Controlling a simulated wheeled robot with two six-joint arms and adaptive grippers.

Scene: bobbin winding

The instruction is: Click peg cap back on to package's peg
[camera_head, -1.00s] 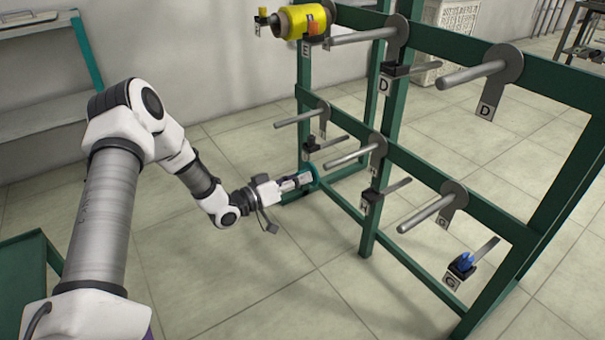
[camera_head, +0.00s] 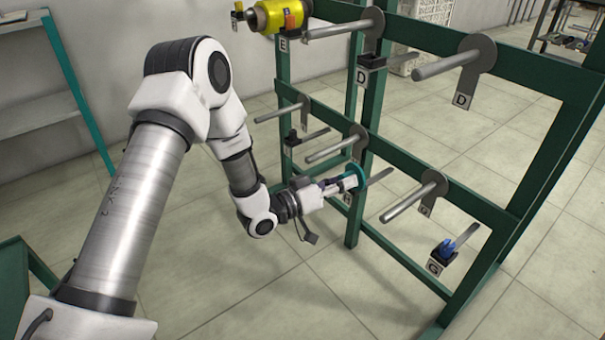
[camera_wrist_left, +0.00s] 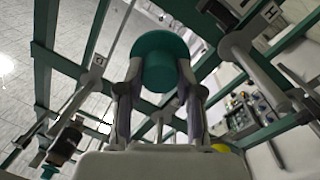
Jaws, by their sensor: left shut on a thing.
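My left gripper (camera_head: 340,186) is shut on a green peg cap (camera_head: 356,176) in front of the lower part of the rack, close to the lower middle pegs. The left wrist view shows the round cap (camera_wrist_left: 162,62) between the two fingers. The yellow package (camera_head: 278,16) sits on a peg at the rack's upper left, near a label E, apart from my gripper and partly cut by the top edge. My right gripper is not in view.
The green rack (camera_head: 440,172) carries several bare metal pegs, including a lower right one (camera_head: 412,196) and an upper right one (camera_head: 452,66). The floor (camera_head: 300,290) before the rack is clear.

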